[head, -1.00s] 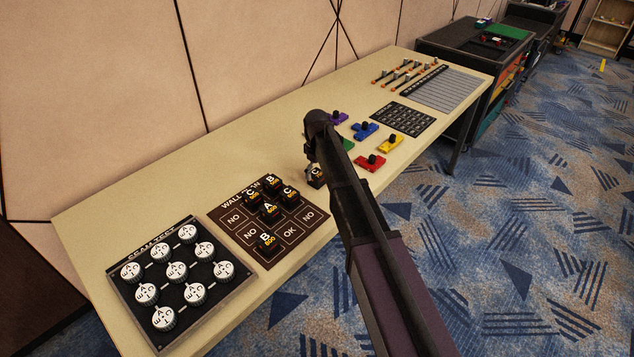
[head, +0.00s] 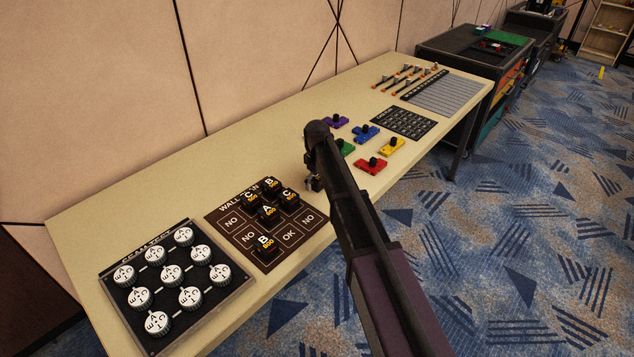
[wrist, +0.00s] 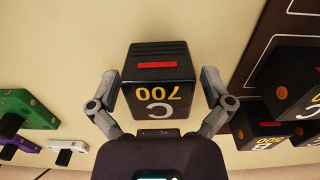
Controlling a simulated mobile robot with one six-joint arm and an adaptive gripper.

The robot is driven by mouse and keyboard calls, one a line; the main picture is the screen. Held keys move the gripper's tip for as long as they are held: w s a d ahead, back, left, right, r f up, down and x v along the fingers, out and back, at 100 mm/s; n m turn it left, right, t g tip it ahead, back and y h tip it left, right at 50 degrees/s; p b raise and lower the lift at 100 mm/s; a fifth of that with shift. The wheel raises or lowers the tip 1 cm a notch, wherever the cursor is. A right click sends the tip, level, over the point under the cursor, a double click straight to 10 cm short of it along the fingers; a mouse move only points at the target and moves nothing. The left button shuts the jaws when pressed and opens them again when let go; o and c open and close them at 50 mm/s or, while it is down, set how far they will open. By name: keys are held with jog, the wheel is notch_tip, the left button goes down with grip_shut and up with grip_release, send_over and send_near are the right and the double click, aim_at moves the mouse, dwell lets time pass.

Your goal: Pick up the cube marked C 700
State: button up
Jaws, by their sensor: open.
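The cube marked C 700 (wrist: 157,84) is black with a white C, a yellow 700 and a red bar. In the wrist view it sits on the tan table between the fingers of my gripper (wrist: 158,92). The fingers are open, one on each side, with small gaps visible between them and the cube. In the head view my gripper (head: 313,183) is low over the table, right of the wall mat. There my arm hides nearly all of this cube.
Several black cubes (head: 268,212) stand on the brown mat (head: 300,228) left of my gripper; some show close by at right in the wrist view. A board of white dials (head: 178,285) lies farther left. Coloured pieces (head: 371,166) lie to the right. Bare table lies behind my gripper.

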jog(key=c, duration=1.1)
jog(key=shift+r, duration=0.2)
jog(key=shift+c, duration=0.2)
notch_tip(320, 180, up, 4)
jog(key=p, duration=0.4)
jog(key=shift+f, duration=0.15)
jog(key=s, duration=0.5)
jog(key=s+d, duration=0.1)
jog(key=s, duration=0.4)
jog(key=s+r+p, duration=0.1)
jog(key=s, duration=0.5)
jog(key=shift+d, duration=0.2)
